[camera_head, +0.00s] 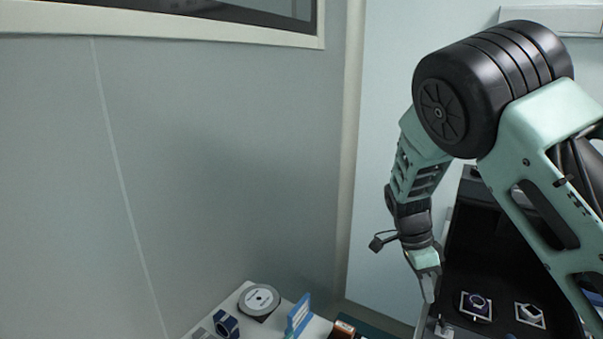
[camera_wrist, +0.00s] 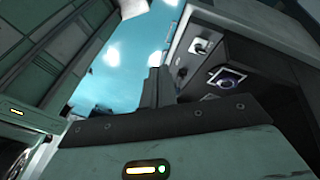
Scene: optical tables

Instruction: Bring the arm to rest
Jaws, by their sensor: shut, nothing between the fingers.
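My arm, green and black, reaches in from the right in the head view and bends downward at a large black joint. My gripper (camera_head: 428,288) hangs at its lower end, pointing down, beside the left side of the dark table (camera_head: 468,240). In the wrist view the fingers (camera_wrist: 158,86) are together, with nothing between them. They seem clear of the objects on the table. The exact gap to the table edge is hard to tell.
Two small mounted optics, one at left (camera_head: 476,305) and one at right (camera_head: 530,315), sit on the dark table. A white table at the bottom holds a grey disc (camera_head: 259,300), a blue ring-shaped part (camera_head: 226,324) and a blue upright piece (camera_head: 298,315). The grey wall (camera_head: 220,160) fills the left.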

